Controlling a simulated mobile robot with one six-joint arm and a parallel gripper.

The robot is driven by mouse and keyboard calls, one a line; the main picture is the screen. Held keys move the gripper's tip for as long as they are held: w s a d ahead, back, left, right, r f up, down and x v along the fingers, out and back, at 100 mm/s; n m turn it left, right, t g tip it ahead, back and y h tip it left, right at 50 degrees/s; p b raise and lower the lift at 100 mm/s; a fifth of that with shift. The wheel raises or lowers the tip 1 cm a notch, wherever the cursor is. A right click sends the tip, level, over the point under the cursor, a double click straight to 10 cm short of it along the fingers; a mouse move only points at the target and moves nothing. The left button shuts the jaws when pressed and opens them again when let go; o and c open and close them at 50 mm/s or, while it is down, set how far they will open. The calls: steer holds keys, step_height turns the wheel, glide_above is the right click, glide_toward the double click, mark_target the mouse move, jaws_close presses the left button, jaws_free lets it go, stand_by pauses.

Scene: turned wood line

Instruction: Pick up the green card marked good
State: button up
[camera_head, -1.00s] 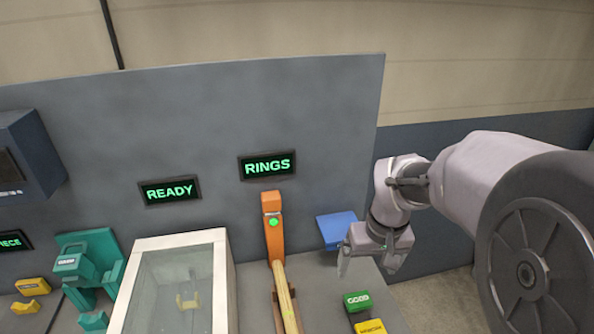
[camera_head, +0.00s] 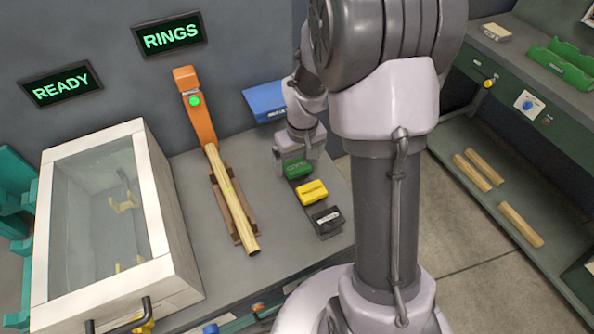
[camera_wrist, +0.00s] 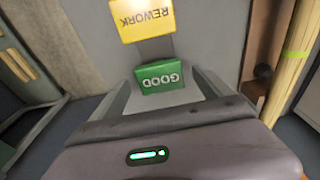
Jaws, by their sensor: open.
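The green card (camera_head: 298,170) lies on the workbench at the far end of a short row of cards or blocks. In the wrist view the green card (camera_wrist: 160,77) reads GOOD, upside down, and appears between my two fingers. My gripper (camera_head: 297,157) is open and empty, pointing down just above the card. Whether the fingers reach down beside the card's sides cannot be told. The yellow card (camera_head: 312,193) lies just nearer; in the wrist view this yellow card (camera_wrist: 141,17) reads REWORK.
A black block (camera_head: 327,220) ends the row. A wooden rod (camera_head: 232,200) lies in a brown cradle to the left, below an orange post (camera_head: 195,108). A blue tray (camera_head: 262,100) stands behind. A glazed white box (camera_head: 160,215) fills the bench's left side.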

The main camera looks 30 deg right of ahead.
steer(key=shift+w+f, duration=0.1)
steer(key=shift+f, duration=0.25)
steer(key=shift+r, duration=0.1)
steer(key=c, duration=1.4)
steer(key=shift+r, duration=0.1)
steer(key=shift+c, duration=0.2)
